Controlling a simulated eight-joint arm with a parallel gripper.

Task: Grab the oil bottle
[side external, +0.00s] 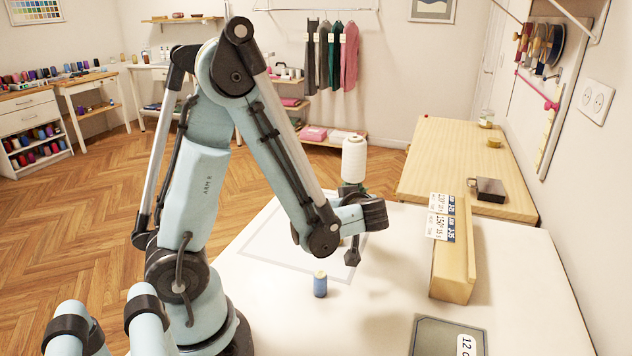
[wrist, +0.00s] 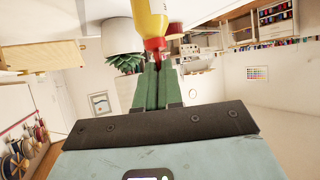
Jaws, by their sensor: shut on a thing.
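The oil bottle (wrist: 151,22), yellow with a red cap, shows at the top of the wrist view. My gripper (wrist: 156,66) has its two green fingers close together at the red cap, shut on the bottle. The bottle's far end runs out of the wrist view. In the side external view my forearm reaches over the white table, and the wrist hides most of the gripper. The bottle cannot be clearly made out there.
A blue thread spool (side external: 320,284) stands on the white table (side external: 375,315) near the arm. A white thread cone (side external: 354,160) is behind the wrist. A grey mat (side external: 430,338) lies at the front.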

